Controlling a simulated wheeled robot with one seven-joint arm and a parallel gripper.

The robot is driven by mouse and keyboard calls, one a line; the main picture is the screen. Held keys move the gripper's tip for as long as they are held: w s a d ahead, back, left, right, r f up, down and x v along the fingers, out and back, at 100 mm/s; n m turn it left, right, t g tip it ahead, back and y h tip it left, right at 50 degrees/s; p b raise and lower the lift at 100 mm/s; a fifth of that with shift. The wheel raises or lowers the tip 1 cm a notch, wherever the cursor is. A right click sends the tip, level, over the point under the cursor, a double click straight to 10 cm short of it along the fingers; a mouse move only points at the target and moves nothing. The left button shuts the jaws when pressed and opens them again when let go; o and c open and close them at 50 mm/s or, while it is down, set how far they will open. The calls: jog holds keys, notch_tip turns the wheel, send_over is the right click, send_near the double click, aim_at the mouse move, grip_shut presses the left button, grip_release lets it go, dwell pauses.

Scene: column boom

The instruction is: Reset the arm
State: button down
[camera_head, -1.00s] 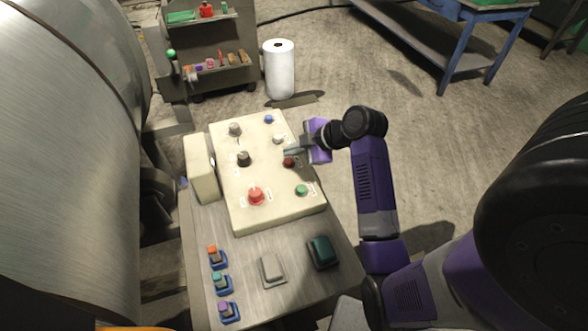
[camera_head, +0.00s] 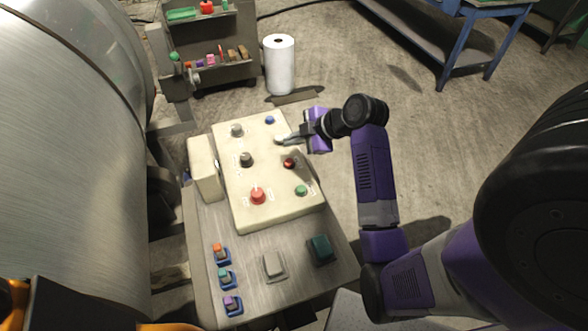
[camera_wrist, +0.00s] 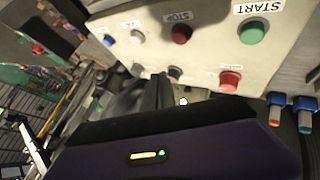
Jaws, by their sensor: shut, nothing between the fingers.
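My gripper (camera_head: 280,140) is shut and empty. In the wrist view, the dark fingers (camera_wrist: 160,92) point at the panel. The red button marked STOP (camera_wrist: 181,33) and the green button marked START (camera_wrist: 252,32) show beyond them. I cannot tell from these frames whether the fingertips touch the panel.
The box also carries a blue button (camera_head: 270,120), a red mushroom button (camera_head: 258,195) and dark knobs (camera_head: 246,159). Small switches (camera_head: 225,277) stand on the metal console in front. A large metal cylinder (camera_head: 65,170) is at the left. Open floor (camera_head: 435,150) lies right of my arm.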

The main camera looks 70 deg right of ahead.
dwell(0.8)
jog(key=shift+d+r+m, duration=0.1)
jog(key=shift+d+m, duration=0.1)
jog(key=shift+m, duration=0.1)
jog(key=w+d+r+m+t+h, duration=0.1)
jog(key=d+r+m+h, duration=0.3)
jog(key=d+m, duration=0.1)
jog(key=s+a+m+t+b, duration=0.2)
jog(key=s+a+t, duration=0.15)
jog(key=a, duration=0.95)
jog(key=s+a+m+t+b, duration=0.2)
jog(key=s+a+t+b, duration=0.15)
jog(key=a, duration=0.95)
jog(key=s+a+f+n+g+y+b, duration=0.1)
jog(key=s+a+f+y, duration=0.1)
jog(key=s+a, duration=0.4)
jog(key=s+a+f+n+g+y+b, duration=0.1)
jog(key=s+a+f+y, duration=0.1)
jog(key=s+a, duration=0.4)
jog(key=shift+a+y, duration=0.55)
jog(key=shift+y, duration=0.05)
jog(key=shift+s, duration=0.1)
